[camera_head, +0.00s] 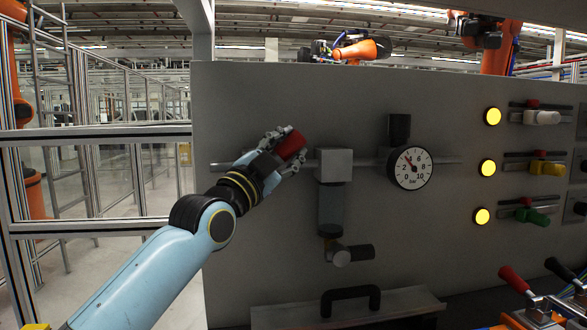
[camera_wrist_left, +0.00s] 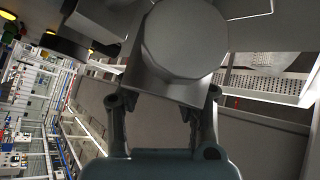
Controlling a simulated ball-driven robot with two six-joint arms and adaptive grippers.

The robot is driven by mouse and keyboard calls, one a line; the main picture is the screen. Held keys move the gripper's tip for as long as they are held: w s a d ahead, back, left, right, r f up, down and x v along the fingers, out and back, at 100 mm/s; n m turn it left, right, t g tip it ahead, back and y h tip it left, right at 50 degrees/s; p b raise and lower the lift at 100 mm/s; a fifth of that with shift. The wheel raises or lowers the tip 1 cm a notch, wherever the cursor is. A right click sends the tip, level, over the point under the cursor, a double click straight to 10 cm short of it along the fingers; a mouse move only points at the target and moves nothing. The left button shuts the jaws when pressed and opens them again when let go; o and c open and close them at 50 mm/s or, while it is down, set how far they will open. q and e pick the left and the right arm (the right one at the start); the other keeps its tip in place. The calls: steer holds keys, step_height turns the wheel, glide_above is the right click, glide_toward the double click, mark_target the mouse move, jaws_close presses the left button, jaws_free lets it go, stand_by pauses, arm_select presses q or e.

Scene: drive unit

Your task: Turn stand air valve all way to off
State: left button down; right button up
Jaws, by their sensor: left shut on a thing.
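The stand air valve shows in the head view as a red handle (camera_head: 291,144) on the grey panel, on the pipe left of a grey block (camera_head: 334,166). My left gripper (camera_head: 287,150) is shut on the red handle, with its fingers on either side. The gripper hides the valve body and part of the handle. In the left wrist view, the gripper fingers (camera_wrist_left: 160,115) reach up beneath a large grey round part (camera_wrist_left: 185,40), and no red shows between them. A pressure gauge (camera_head: 411,168) right of the block has its needle pointing up and left. My right gripper is not in view.
A bowl (camera_head: 330,207) with a small drain valve (camera_head: 350,254) hangs below the block. A black handle (camera_head: 350,298) sits lower down. Yellow lamps (camera_head: 487,167) and coloured clamps (camera_head: 541,167) line the right. Red- and black-handled levers (camera_head: 515,279) stand at lower right.

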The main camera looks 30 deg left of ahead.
arm_select(q)
steer(key=n+p, duration=0.1)
steer(key=r+n+t+y+p, duration=0.1)
steer(key=p, duration=0.1)
steer(key=a+r+n+y+p, duration=0.1)
steer(key=p, duration=0.1)
steer(key=shift+s+n+t, duration=0.3)
steer(key=shift+s+t, duration=0.05)
steer(key=shift+t, duration=0.05)
steer(key=shift+s+a+n+t+y+p, duration=0.2)
steer(key=shift+n+t+y+p, duration=0.15)
steer(key=shift+n, duration=0.25)
steer(key=n+y, duration=0.2)
steer(key=a+n+y, duration=0.1)
steer(key=n+y, duration=0.1)
steer(key=s+n+t+y+b, duration=0.1)
steer(key=n+y, duration=0.1)
steer(key=n, duration=0.1)
steer(key=shift+s+a+y, duration=0.1)
steer(key=shift+a+y, duration=0.25)
steer(key=shift+s+a+r+n+g+y+b, duration=0.15)
steer(key=shift+a+n+g+y+b, duration=0.1)
steer(key=shift+n+y, duration=0.65)
steer(key=shift+s+a+f+n+g+y+b, duration=0.1)
steer(key=shift+s+a+n+g+y+b, duration=0.1)
steer(key=shift+n+y, duration=0.65)
steer(key=shift+n, duration=0.35)
steer(key=c, duration=1)
jaws_free()
steer(key=shift+o, duration=0.2)
